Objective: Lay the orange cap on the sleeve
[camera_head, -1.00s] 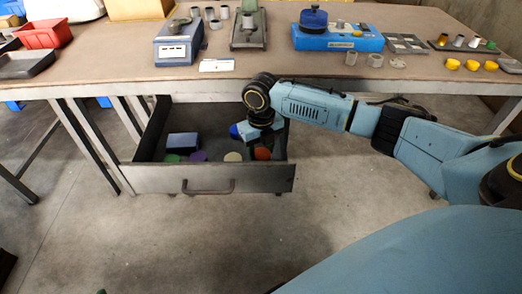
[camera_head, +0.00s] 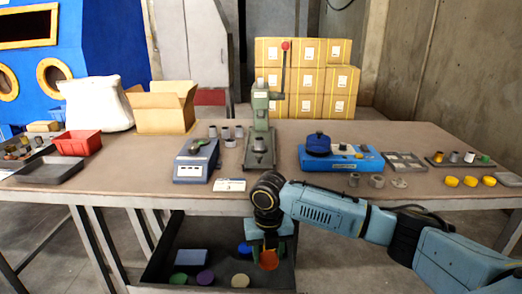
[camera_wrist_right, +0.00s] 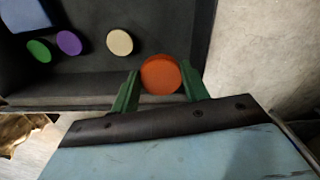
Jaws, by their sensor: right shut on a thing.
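The orange cap (camera_head: 268,260) is a round disc. It is held between the green fingers of my right gripper (camera_head: 269,253), over the right side of the open drawer. The wrist view shows the same cap (camera_wrist_right: 161,74) between both fingertips (camera_wrist_right: 160,88). Several small grey sleeves stand on the table: a group (camera_head: 226,133) left of the green press and loose ones (camera_head: 377,181) in front of the blue device. I cannot tell which sleeve the task means. My left gripper is out of view.
The drawer (camera_wrist_right: 95,85) also holds a purple cap (camera_head: 205,277), a green cap (camera_head: 178,279), a cream cap (camera_head: 240,280), a blue cap (camera_head: 245,249) and a blue box (camera_head: 191,257). The table's front edge (camera_head: 150,198) overhangs the drawer. The press (camera_head: 259,150) stands mid-table.

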